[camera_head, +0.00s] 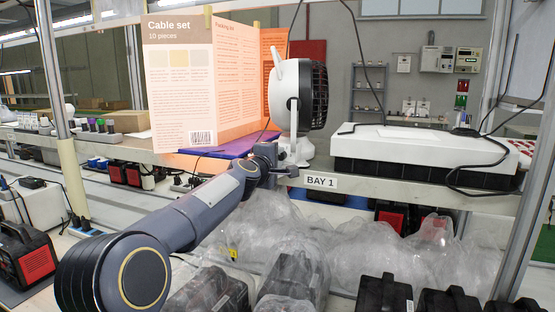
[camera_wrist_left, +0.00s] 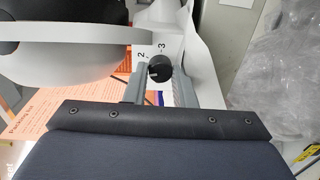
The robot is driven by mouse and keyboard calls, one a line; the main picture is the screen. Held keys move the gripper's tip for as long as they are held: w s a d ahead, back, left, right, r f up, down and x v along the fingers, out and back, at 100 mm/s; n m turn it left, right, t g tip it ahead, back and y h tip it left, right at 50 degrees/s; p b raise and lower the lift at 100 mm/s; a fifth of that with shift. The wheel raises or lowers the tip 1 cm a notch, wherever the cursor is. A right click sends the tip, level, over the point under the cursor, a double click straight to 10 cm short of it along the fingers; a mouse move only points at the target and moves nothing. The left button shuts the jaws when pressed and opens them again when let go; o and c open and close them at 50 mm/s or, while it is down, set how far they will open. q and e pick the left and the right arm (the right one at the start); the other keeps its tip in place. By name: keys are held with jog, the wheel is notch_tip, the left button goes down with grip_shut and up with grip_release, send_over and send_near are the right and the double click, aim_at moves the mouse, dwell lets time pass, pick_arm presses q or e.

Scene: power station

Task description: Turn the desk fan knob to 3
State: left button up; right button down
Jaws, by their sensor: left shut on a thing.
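The white and black desk fan (camera_head: 290,98) stands on the shelf, its black grille facing right in the head view. In the left wrist view its white base (camera_wrist_left: 192,40) carries a small black knob (camera_wrist_left: 160,67), with the printed digits 2 and 3 beside it. A small pale mark shows on the knob's lower left; I cannot tell which number it is set to. My left gripper (camera_head: 277,165) is at the front of the fan base. In the wrist view its two fingers (camera_wrist_left: 160,80) are shut on the knob, one on each side. My right gripper is not in view.
A large cable set card (camera_head: 180,95) stands left of the fan. A white box-like device (camera_head: 415,145) with a black cable lies to the right. The shelf's front edge bears a BAY 1 label (camera_head: 320,182). Clear plastic bags (camera_head: 365,250) and black cases lie below.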

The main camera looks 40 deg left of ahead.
pick_arm(q)
jog(key=m, duration=0.5)
jog(key=shift+d, duration=0.1)
jog(key=m, duration=0.5)
jog(key=shift+w+f+m+y, duration=0.1)
jog(key=shift+m+y, duration=0.2)
jog(key=shift+y, duration=0.1)
jog(key=m, duration=0.5)
jog(key=shift+d, duration=0.1)
jog(key=shift+f+m+b, duration=0.1)
jog(key=shift+m+b, duration=0.4)
jog(key=shift+m, duration=1.4)
jog(key=o, duration=1)
jog(key=shift+y, duration=0.3)
jog(key=shift+r, duration=0.2)
